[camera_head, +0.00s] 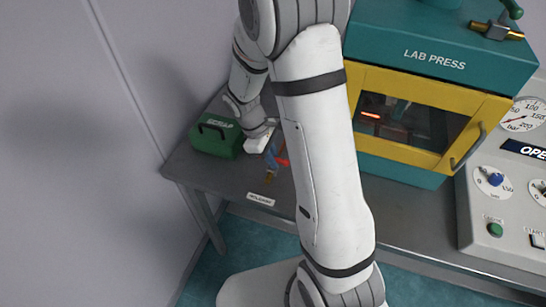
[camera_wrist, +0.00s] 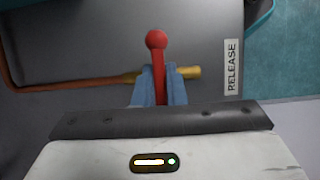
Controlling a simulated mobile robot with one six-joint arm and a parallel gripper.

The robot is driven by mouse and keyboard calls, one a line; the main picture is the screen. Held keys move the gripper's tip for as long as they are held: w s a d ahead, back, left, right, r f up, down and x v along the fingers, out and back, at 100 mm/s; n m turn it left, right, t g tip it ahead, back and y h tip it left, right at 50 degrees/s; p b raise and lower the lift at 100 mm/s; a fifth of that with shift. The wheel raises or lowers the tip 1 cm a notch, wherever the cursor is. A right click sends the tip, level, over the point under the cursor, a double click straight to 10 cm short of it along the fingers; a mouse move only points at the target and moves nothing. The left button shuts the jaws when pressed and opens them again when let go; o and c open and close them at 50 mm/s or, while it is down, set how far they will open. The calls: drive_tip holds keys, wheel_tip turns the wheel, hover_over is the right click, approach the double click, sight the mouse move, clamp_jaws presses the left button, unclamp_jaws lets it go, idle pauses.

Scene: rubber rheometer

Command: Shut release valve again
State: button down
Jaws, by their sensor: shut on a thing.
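The release valve has a red lever with a round knob (camera_wrist: 156,40) and a brass body (camera_wrist: 188,72) on a pipe, seen in the wrist view. The lever stands across the line of the pipe in that picture. My gripper (camera_wrist: 159,88) has its two blue fingers closed on either side of the red lever. In the head view my gripper (camera_head: 271,150) is at the left part of the table, and a bit of the red lever (camera_head: 283,162) shows beside it. My arm hides part of the area to the right.
A white RELEASE label (camera_wrist: 232,66) lies beside the valve, and a copper pipe (camera_wrist: 60,82) runs left from it. A green box (camera_head: 216,137) stands left of my gripper. The teal and yellow lab press (camera_head: 436,60) and a control panel (camera_head: 500,215) are at the right.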

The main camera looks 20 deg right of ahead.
drive_tip(key=c, duration=1.5)
unclamp_jaws()
drive_tip(key=shift+r, duration=0.1)
drive_tip(key=v, duration=0.7)
drive_tip(key=shift+b, duration=0.35)
drive_tip(key=shift+a+r, duration=0.15)
drive_tip(key=shift+r, duration=0.15)
